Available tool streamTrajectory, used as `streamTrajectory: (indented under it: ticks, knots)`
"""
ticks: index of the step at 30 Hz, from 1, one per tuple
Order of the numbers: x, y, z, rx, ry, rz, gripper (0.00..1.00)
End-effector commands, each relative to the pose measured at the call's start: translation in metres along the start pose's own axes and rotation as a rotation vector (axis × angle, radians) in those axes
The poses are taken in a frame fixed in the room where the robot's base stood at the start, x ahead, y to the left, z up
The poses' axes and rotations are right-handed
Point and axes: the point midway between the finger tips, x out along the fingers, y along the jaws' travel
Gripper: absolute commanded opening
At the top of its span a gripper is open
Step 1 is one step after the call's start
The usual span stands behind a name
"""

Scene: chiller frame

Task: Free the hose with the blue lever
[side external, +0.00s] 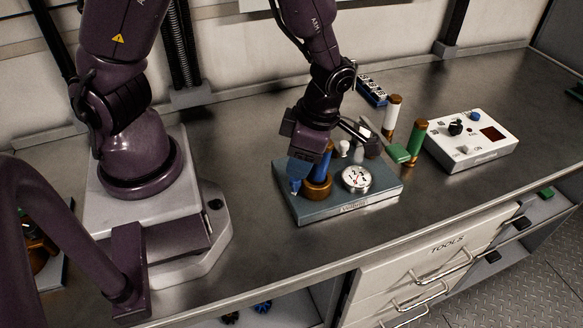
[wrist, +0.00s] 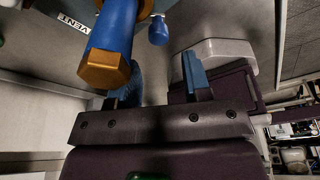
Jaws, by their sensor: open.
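A blue-grey base block (side external: 370,201) stands on the bench. A blue cylindrical hose end (side external: 325,160) rises from a brass collar (side external: 318,187) at its left part. In the wrist view the blue hose end (wrist: 116,27) has a brass hex end (wrist: 104,70). A smaller blue rounded piece (wrist: 158,31), perhaps the lever's tip, shows beside it. My gripper (wrist: 160,78) is open, with blue fingers apart and nothing visible between them. In the side view one blue finger (side external: 297,175) is left of the brass collar; contact cannot be told. The other finger is hidden there.
A round white gauge (side external: 356,178) and a white knob (side external: 343,148) are on the block. A white cylinder (side external: 392,115) and a green cylinder (side external: 417,138), both with brass, stand right of it. A white control box (side external: 472,152) is further right. The front bench strip is clear.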

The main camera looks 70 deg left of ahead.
Motion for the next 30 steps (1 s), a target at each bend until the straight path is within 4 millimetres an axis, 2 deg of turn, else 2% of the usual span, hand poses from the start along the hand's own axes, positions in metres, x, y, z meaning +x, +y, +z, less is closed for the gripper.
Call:
streamTrajectory:
  ticks: [12,24,27,30]
  knots:
    - [-0.031,0.000,-0.010,-0.004,0.005,-0.003,0.45]
    - [-0.034,0.000,-0.012,-0.003,0.007,-0.004,0.45]
    - [-0.036,-0.001,-0.012,0.037,-0.001,-0.015,0.45]
    - [-0.043,-0.004,-0.014,0.158,-0.029,-0.038,0.45]
